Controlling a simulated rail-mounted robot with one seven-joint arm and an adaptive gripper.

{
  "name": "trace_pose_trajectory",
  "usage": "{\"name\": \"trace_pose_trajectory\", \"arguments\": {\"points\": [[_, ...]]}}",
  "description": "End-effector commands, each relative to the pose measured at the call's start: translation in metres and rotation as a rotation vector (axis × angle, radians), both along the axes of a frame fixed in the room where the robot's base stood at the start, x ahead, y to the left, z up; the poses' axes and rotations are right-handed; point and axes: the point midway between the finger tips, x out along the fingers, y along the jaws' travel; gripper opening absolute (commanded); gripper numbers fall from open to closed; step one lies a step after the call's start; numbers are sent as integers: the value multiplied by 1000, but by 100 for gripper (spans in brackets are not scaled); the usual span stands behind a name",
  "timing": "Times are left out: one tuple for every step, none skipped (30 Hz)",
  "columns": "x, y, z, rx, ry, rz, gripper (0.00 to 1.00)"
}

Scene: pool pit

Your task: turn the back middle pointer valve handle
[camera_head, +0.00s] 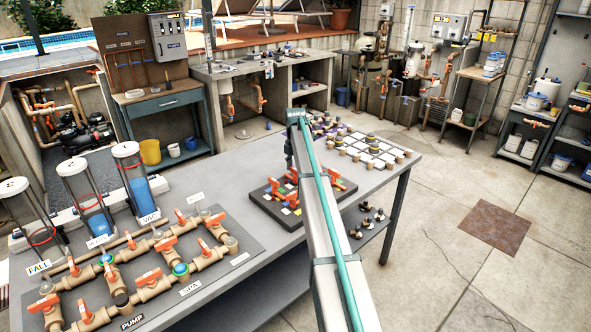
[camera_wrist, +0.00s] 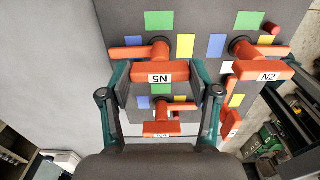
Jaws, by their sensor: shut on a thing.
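Orange pointer valve handles stand on a dark board (camera_head: 262,201) on the workbench; the board also shows in the wrist view (camera_wrist: 205,15). My gripper (camera_wrist: 160,72) is shut on an orange valve handle (camera_wrist: 130,54), with a finger on each side of its labelled block, which seems to read N5 upside down. The handle's slim pointer extends left; green, yellow and blue patches surround its hub. Another handle, labelled N2 (camera_wrist: 262,70), stands to the right, and a third (camera_wrist: 162,128) shows below between the fingers. In the head view my arm hides part of the board and the gripper.
A pipe panel (camera_head: 215,266) with orange valves lies at the left of the bench. Small knobs and white tiles (camera_head: 372,150) lie behind and right of the board. The grey bench top (camera_head: 205,178) is clear left of the board.

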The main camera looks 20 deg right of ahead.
Motion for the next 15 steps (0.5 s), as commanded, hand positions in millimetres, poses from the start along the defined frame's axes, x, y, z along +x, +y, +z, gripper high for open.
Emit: {"name": "trace_pose_trajectory", "arguments": {"points": [[1,0,1,-1,-1,4,28],[1,0,1,-1,-1,5,28],[1,0,1,-1,-1,5,28],[1,0,1,-1,-1,5,28],[1,0,1,-1,-1,5,28],[1,0,1,-1,-1,5,28],[1,0,1,-1,-1,5,28],[1,0,1,-1,-1,5,28],[1,0,1,-1,-1,5,28],[1,0,1,-1,-1,5,66],[1,0,1,0,-2,4,71],[1,0,1,-1,-1,4,77],[1,0,1,-1,-1,4,82],[1,0,1,-1,-1,4,87],[0,0,0,-1,-1,4,88]]}}
